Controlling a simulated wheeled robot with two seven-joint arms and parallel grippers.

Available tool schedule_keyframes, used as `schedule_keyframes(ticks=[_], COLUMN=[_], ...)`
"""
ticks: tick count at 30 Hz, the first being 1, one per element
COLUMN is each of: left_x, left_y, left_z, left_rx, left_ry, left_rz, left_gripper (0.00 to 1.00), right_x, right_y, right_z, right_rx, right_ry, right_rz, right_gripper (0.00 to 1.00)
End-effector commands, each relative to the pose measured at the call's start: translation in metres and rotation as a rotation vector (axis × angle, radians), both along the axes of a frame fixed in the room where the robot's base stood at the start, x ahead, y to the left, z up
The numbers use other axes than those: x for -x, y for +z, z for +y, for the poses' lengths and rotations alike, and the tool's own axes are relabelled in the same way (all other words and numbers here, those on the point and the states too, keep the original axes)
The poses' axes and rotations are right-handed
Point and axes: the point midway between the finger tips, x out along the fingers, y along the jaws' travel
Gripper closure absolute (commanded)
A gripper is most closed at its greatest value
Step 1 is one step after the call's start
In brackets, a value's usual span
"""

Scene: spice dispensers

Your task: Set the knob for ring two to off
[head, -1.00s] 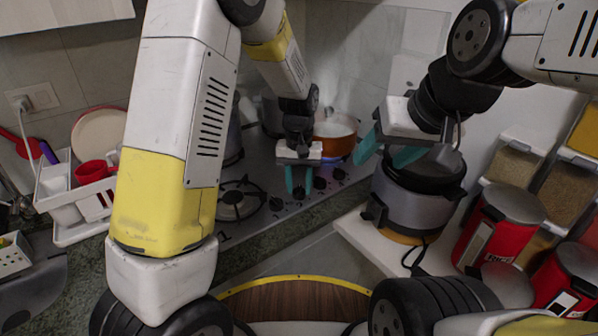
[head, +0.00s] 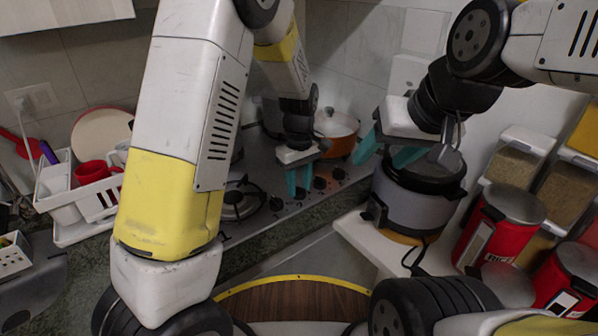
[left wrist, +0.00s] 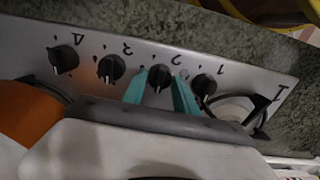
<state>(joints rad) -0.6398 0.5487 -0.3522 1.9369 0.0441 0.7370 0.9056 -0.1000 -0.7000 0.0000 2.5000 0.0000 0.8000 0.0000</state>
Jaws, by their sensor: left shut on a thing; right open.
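The stove front (left wrist: 30,35) carries a row of black knobs labelled 4, 3, 2 and 1, upside down in the left wrist view. My left gripper (left wrist: 160,92) has its teal fingers on either side of the ring two knob (left wrist: 158,78) and is shut on it. The knob's pale mark points toward the bottom of that view, much like its neighbours' marks. In the head view my left gripper (head: 298,182) hides most of this knob. My right gripper (head: 387,152) is open and empty, above a grey cooker (head: 412,205).
An orange pot (head: 340,130) stands at the back of the stove. An empty front burner (head: 240,200) is left of the knobs. A white dish rack (head: 85,205) is at left. Red canisters (head: 500,225) and spice dispensers (head: 515,165) fill the right side.

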Motion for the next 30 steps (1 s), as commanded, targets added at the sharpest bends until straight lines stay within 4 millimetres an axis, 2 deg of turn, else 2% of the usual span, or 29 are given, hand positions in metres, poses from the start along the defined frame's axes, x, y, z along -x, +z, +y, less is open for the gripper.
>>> schedule_keyframes(ticks=[17,18,21,30], left_x=[-0.0011,-0.0011,-0.0010,-0.0004], left_y=[0.0007,0.0007,0.0006,0.0006], left_z=[-0.0002,-0.0002,-0.0002,-0.0001], left_rx=[0.001,0.001,0.001,0.001], left_ry=[0.037,0.037,0.037,0.036], left_rz=[-0.003,-0.003,-0.002,-0.001], left_gripper=[1.00,0.63,0.44,0.43], right_x=[0.0000,0.0000,0.0000,0.0000], right_y=[0.0000,0.0000,0.0000,0.0000], right_z=[0.0000,0.0000,0.0000,0.0000], right_rx=[0.000,0.000,0.000,0.000], right_ry=[0.000,0.000,0.000,0.000], right_rz=[0.000,0.000,0.000,0.000], right_gripper=[0.43,0.43,0.43,0.43])
